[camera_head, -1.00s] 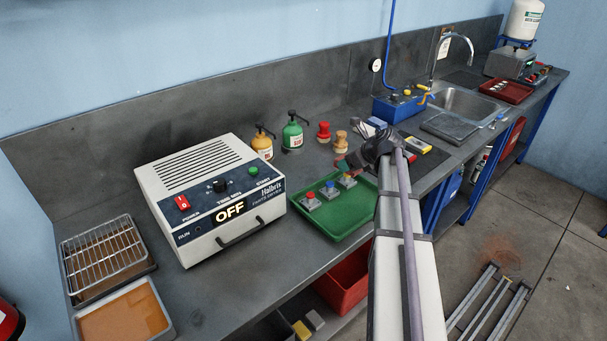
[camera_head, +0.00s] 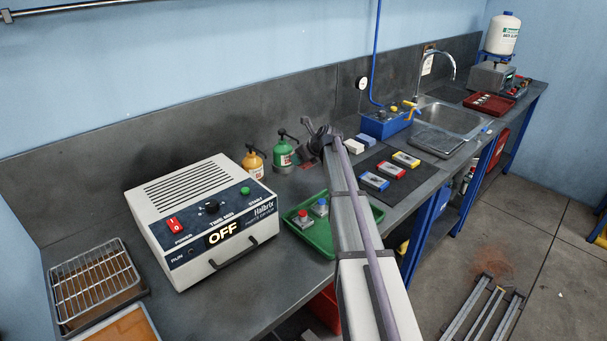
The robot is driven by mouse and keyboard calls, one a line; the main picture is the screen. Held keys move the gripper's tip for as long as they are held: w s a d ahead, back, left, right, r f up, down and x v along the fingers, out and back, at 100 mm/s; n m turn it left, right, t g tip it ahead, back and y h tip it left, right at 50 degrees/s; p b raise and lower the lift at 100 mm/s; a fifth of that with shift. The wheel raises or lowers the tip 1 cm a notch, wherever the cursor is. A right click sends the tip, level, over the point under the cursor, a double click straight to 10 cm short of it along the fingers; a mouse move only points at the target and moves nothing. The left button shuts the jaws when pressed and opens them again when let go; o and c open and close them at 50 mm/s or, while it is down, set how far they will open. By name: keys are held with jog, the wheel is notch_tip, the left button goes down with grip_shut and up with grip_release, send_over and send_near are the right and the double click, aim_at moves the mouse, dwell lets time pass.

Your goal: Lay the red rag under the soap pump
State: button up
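I cannot read which holds soap. My gripper (camera_head: 312,144) is just right of the green bottle, over the bench, seen from behind. My own wrist hides its fingertips. A small red patch (camera_head: 306,166) shows below and left of it. It may be the red rag, but I cannot tell whether it hangs from the gripper or lies on the bench.
The white dryer box (camera_head: 205,222), reading OFF, stands left of a green tray (camera_head: 318,236) with small blocks. A dark mat (camera_head: 385,192) with coloured blocks lies right of my arm. A blue box (camera_head: 386,124) and a sink (camera_head: 446,117) are farther right. Bare bench lies behind the bottles.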

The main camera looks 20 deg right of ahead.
notch_tip(320, 180, down, 8)
jog(key=b, duration=0.6)
jog(key=shift+s+r, duration=0.15)
jog(key=shift+r, duration=0.4)
jog(key=shift+f, duration=0.25)
jog(key=o, duration=1)
jog(key=shift+r, duration=0.1)
